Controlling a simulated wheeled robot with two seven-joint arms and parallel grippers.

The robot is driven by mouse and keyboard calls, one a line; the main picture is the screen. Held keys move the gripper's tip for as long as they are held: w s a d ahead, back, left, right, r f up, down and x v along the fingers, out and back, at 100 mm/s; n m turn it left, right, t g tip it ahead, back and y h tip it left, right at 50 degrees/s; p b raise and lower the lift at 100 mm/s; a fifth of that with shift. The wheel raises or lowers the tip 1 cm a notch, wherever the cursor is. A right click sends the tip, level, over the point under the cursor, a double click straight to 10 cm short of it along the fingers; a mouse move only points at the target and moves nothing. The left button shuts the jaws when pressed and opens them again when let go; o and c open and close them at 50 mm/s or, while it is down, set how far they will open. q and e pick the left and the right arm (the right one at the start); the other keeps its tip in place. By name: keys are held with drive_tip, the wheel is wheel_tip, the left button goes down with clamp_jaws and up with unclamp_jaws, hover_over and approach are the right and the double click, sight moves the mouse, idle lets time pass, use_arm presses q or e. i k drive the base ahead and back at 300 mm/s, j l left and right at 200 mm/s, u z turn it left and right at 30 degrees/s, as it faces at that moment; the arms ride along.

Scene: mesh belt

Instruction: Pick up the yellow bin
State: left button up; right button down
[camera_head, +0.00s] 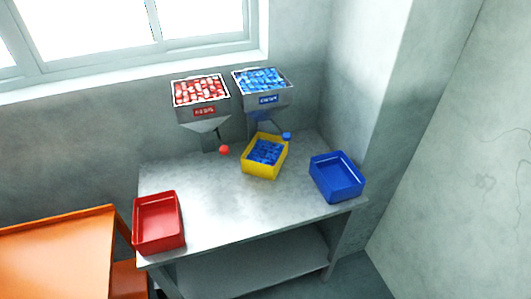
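The yellow bin (261,173) stands on the grey table (215,205), near the back and right of its middle. It is turned a little and filled with small blue pieces (265,151). It sits in front of the right hopper, which holds blue pieces. Neither of my grippers shows in the head view, so I cannot see whether they are open or shut.
A red bin (158,222) stands at the table's left front, and a blue bin (337,176) at its right. Both look empty. Hoppers with red pieces (199,91) and blue pieces (262,80) stand behind. An orange surface (60,250) is at lower left. The table's front middle is clear.

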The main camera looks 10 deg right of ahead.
sight(264, 157)
drive_tip(key=i+z, duration=0.6)
drive_tip(key=z, duration=0.2)
